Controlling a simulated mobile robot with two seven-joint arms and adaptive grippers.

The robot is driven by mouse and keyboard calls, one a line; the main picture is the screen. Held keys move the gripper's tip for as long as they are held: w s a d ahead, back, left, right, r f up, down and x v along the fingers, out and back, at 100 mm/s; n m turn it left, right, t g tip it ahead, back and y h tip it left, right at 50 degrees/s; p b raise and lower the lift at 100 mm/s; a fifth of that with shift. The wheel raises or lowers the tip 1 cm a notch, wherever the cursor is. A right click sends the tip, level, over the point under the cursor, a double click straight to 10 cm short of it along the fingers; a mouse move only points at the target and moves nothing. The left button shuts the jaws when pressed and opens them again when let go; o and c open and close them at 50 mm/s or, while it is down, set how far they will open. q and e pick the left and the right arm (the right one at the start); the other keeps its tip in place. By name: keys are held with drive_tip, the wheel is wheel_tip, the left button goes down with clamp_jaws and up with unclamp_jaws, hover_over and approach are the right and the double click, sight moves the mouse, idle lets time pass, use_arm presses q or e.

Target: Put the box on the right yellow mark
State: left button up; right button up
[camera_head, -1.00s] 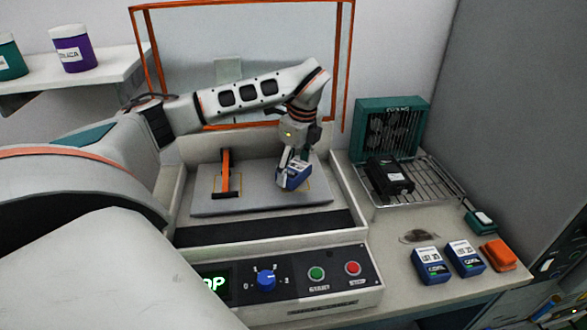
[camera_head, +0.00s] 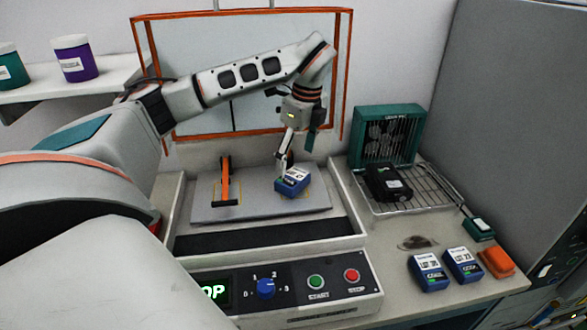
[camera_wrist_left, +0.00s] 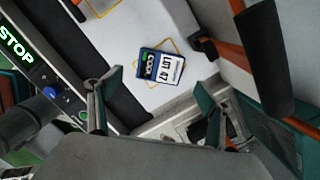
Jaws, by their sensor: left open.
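The blue box with a white label (camera_head: 292,181) lies on the right part of the grey plate (camera_head: 212,212). In the left wrist view the box (camera_wrist_left: 160,68) sits over the right yellow mark (camera_wrist_left: 189,52). Parts of the yellow outline show past its edges, and the box looks turned relative to it. My left gripper (camera_head: 287,153) is open, just above the box, pointing down. In the left wrist view its two fingers are spread wide with nothing between them. My right gripper is not in view.
An orange-framed clear cover (camera_head: 240,75) is raised behind. A control panel (camera_head: 330,285) is in front. A wire rack (camera_head: 425,185) and two more blue boxes (camera_head: 430,271) are at right.

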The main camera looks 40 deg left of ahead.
sight(298, 179)
use_arm(q)
drive_tip(key=shift+d+r, duration=0.2)
drive_tip(key=shift+r, duration=1)
drive_tip(key=shift+d+r, duration=0.15)
drive_tip(key=shift+r, duration=1)
